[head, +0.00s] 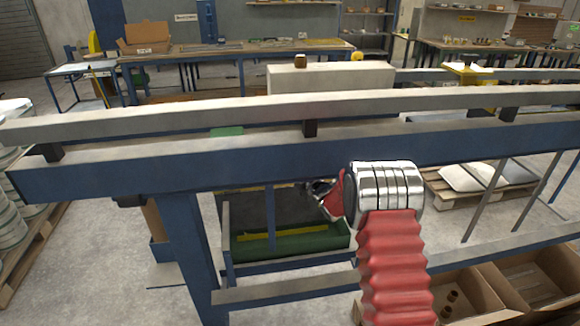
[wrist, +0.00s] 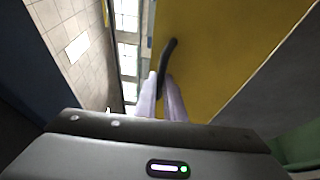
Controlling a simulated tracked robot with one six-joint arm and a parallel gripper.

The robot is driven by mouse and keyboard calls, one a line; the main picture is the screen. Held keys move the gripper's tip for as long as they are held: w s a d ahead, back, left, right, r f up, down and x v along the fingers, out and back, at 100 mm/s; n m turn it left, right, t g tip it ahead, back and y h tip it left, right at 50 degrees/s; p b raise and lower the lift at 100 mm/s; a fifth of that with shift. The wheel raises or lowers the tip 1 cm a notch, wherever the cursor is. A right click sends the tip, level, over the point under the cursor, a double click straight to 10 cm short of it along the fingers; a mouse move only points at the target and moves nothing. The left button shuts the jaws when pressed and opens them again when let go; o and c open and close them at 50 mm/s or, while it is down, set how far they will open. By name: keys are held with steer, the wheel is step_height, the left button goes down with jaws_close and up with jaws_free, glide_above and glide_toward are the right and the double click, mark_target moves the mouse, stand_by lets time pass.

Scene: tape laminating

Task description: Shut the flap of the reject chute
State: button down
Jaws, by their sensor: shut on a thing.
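In the wrist view a flat yellow panel, the chute flap (wrist: 235,50), fills the upper middle and right. A curved black handle (wrist: 170,52) stands on it near its left edge. My gripper (wrist: 164,98) has its two pale fingers close together around the lower part of this handle, shut on it. The fingers hide the handle's lower end. In the head view my arm covers the area right of centre, and I cannot make out the fingers or the handle there. How far the flap stands open is not clear.
A long blue conveyor frame (head: 120,178) with a grey rail (head: 200,118) runs across in front of me. Below it is a green tray (head: 315,238) with a yellow strip. Cardboard boxes (head: 480,298) stand at lower right. A grey surface (wrist: 268,62) borders the flap on the right.

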steer(key=shift+w, duration=0.7)
steer(key=shift+w+a+r, duration=0.1)
steer(key=shift+w, duration=0.05)
steer(key=shift+r, duration=0.15)
steer(key=c, duration=1.9)
jaws_free()
steer(key=shift+o, duration=0.3)
steer(key=v, duration=1.3)
steer(key=shift+s, duration=0.4)
steer(key=shift+c, duration=0.3)
